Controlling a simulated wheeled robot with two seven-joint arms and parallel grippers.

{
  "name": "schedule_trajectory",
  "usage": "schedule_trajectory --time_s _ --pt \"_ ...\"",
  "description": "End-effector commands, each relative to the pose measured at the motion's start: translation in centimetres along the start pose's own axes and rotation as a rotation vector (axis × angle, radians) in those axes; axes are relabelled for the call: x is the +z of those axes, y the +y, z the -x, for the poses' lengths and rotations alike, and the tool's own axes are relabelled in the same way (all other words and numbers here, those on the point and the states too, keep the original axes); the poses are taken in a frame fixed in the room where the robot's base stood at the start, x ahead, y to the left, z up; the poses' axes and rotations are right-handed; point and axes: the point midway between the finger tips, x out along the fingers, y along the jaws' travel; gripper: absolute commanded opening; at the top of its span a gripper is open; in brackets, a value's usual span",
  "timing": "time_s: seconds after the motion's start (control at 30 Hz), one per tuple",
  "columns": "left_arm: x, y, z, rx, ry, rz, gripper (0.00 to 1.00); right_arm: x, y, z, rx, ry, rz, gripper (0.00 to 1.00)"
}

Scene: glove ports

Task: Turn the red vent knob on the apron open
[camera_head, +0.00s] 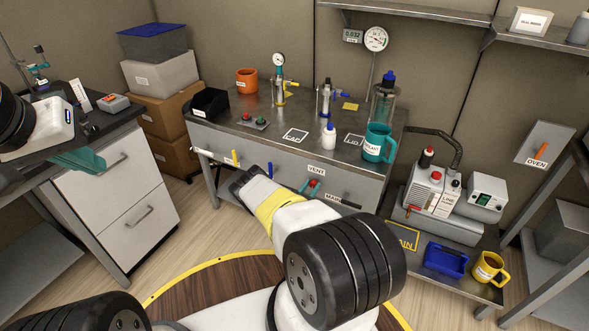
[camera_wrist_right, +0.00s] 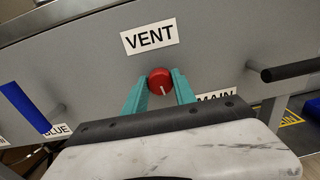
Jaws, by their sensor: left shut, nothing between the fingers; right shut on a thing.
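The red vent knob (camera_wrist_right: 160,79) sits on the grey apron (camera_wrist_right: 85,85), under the VENT label (camera_wrist_right: 150,36). A white mark on the knob points down and slightly right in the right wrist view. My right gripper (camera_wrist_right: 159,90) is shut on the knob, one teal finger on each side. In the head view, the knob (camera_head: 313,182) and teal fingers show small beyond my right arm, which hides part of the apron. My left gripper (camera_head: 82,160) is shut and empty in front of the white drawer cabinet at the left.
A blue lever (camera_wrist_right: 22,108) is left of the knob, and a dark bar handle (camera_wrist_right: 293,70) is to the right. The MAIN label (camera_wrist_right: 216,96) is partly hidden. The bench top (camera_head: 262,135) above holds a teal mug (camera_head: 378,142) and bottles. A pump (camera_head: 432,188) stands at the right.

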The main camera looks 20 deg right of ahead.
Motion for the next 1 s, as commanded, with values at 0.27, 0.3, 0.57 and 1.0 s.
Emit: schedule_trajectory --time_s 0.27,0.3,0.57,1.0 --pt "0.00 0.00 0.00 0.000 0.000 0.000 0.00 -0.10 0.11 0.12 0.004 -0.006 0.245 0.00" --pt "0.00 0.00 0.00 0.000 0.000 0.000 0.00 -0.12 0.11 0.12 0.005 -0.007 0.284 0.00" --pt "0.00 0.00 0.00 0.000 0.000 0.000 0.00 -0.16 0.11 0.11 0.006 -0.013 0.532 0.00" --pt "0.00 0.00 0.00 0.000 0.000 0.000 0.00 -0.19 0.06 0.08 0.006 -0.024 0.946 0.00"
